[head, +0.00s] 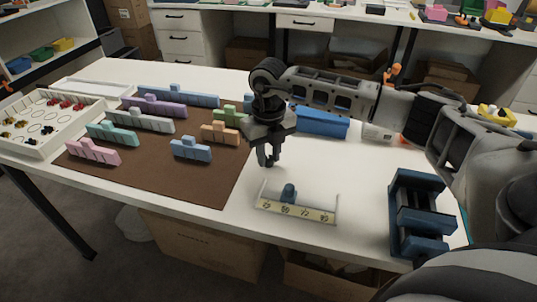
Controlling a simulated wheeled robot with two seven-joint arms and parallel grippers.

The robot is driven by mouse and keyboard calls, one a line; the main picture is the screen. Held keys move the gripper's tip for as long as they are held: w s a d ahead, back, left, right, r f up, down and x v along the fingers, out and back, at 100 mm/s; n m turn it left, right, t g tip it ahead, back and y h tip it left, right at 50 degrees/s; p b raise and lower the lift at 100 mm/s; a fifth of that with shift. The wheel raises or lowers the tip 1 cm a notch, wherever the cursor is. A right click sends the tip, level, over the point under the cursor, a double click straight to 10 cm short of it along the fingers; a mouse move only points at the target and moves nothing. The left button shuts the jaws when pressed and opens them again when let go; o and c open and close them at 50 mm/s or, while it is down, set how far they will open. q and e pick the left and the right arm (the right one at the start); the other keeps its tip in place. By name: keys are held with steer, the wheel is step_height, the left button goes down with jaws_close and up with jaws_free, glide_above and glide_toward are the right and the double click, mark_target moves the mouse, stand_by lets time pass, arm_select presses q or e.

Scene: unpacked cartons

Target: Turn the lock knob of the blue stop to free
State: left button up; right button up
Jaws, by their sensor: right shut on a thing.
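My right gripper (267,160) points down just behind and left of the rail, apart from the blue stop in the picture. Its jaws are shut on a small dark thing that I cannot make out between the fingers. My left gripper is not in view.
A brown mat (215,190) with several coloured notched blocks lies to the left. A white tray (45,145) stands at the far left. A dark blue vise-like fixture (418,215) stands right of the rail. A blue box (320,121) lies behind. The table (350,180) is clear between rail and fixture.

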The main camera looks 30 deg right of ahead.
mark_target(269, 158)
steer(key=n+b, duration=0.1)
steer(key=n, duration=0.5)
steer(key=shift+d+n, duration=0.1)
steer(key=shift+n, duration=0.2)
steer(key=n+b, duration=0.1)
steer(key=n, duration=0.4)
steer(key=shift+w+r+n+b, duration=0.1)
steer(key=shift+n+b, duration=0.2)
steer(key=shift+b, duration=0.05)
steer(key=o, duration=1)
step_height(269, 158, up, 16)
steer(key=shift+p, duration=0.35)
